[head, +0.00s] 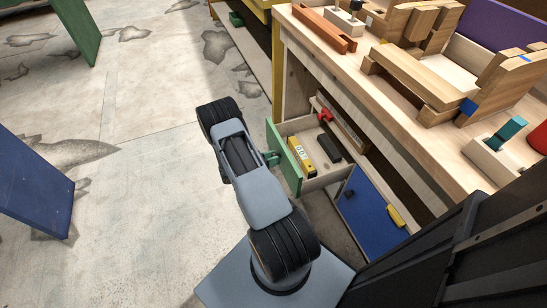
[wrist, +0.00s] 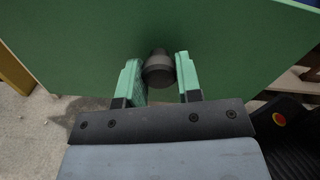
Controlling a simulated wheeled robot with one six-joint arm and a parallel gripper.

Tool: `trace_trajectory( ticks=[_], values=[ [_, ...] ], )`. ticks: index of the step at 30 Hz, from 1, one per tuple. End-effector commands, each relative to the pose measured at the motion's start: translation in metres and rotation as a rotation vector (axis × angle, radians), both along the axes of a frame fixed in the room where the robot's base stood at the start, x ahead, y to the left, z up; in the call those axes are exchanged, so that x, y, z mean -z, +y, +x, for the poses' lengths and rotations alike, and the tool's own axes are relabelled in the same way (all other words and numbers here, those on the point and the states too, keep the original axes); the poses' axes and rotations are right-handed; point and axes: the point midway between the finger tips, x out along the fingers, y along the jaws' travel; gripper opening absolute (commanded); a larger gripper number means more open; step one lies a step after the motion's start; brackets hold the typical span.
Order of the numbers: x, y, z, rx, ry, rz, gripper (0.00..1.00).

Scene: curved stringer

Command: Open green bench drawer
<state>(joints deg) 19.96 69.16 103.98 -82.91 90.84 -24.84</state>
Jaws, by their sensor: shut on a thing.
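The green bench drawer (head: 285,155) is pulled out from the wooden workbench, and its interior shows in the head view. Its green front (wrist: 230,45) fills most of the wrist view. A dark round knob (wrist: 159,68) on that front sits between the two green fingers of my gripper (wrist: 160,80). My gripper is shut on the knob; in the head view it reaches the drawer front from the left (head: 271,158). The knob is hidden in the head view. Inside the drawer lie a yellow tool (head: 301,150) and a dark block (head: 327,147).
The workbench top (head: 440,125) carries wooden frame pieces and a reddish wooden bar (head: 324,28). A blue board (head: 35,180) stands at the left.

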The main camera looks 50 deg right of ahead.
Motion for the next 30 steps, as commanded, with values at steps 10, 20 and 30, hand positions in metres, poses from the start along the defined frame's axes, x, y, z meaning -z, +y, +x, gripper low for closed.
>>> trace_trajectory(
  ticks=[10, 20, 30],
  values=[
    [0.0, 0.001, 0.0, -0.001, -0.001, -0.001, 0.41],
    [0.0, 0.001, 0.0, -0.001, 0.0, -0.001, 0.58],
    [-0.001, 0.026, 0.014, -0.006, 0.0, 0.0, 0.58]
  ],
)
